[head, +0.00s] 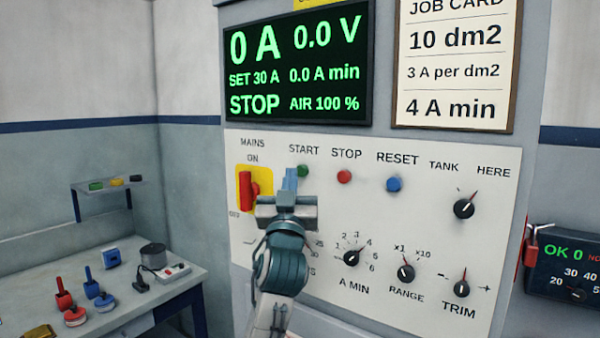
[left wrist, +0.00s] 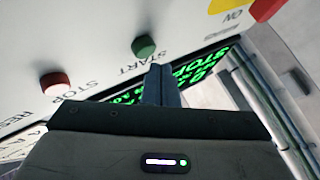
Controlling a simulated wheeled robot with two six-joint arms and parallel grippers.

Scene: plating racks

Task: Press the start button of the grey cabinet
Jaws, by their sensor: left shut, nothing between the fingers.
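The grey cabinet (head: 375,155) has a white panel with a green START button (head: 303,171) in its top row. The START button also shows in the left wrist view (left wrist: 144,47), just beyond and slightly left of my fingertips. My left gripper (head: 290,178) is shut and empty, in front of the panel between the red mains switch (head: 246,190) and the START button. In the left wrist view its fingers (left wrist: 161,75) point toward the panel, apart from the button as far as I can tell. The cabinet display reads STOP and 0 A. My right gripper is not in view.
A red STOP button (head: 344,177) and a blue RESET button (head: 393,184) lie right of START. Several knobs, such as the A MIN knob (head: 351,258), sit lower. A side table (head: 120,315) with plugs stands at left. A padlocked box (head: 565,265) hangs at right.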

